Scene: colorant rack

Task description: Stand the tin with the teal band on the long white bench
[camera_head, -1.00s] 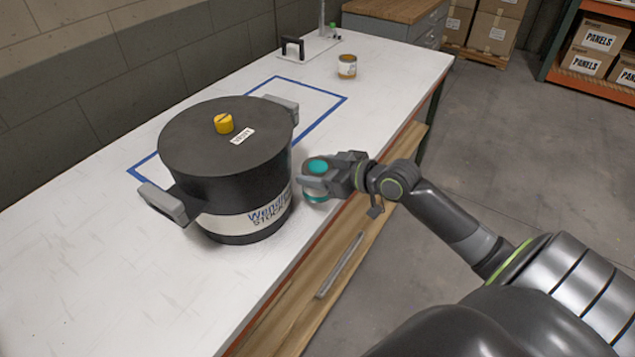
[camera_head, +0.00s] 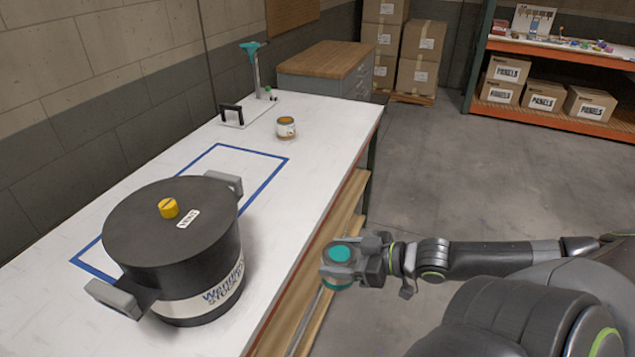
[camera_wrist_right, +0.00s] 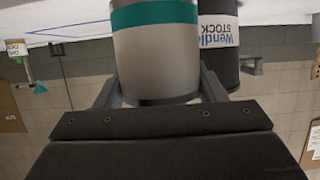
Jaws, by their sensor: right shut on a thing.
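The tin with the teal band (camera_wrist_right: 154,45) is held between the fingers of my right gripper (camera_head: 345,264). In the head view its round teal top (camera_head: 340,252) faces up and the tin looks roughly upright. It appears just outside the front edge of the long white bench (camera_head: 280,205), to the right of the big pot. From these views I cannot tell its exact height against the bench top. In the wrist view the picture is upside down, and the tin fills the upper middle. My left gripper is not in view.
A big black pot (camera_head: 165,240) with a yellow knob stands on the bench near a blue taped rectangle (camera_head: 254,192). Bare bench lies between pot and front edge.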

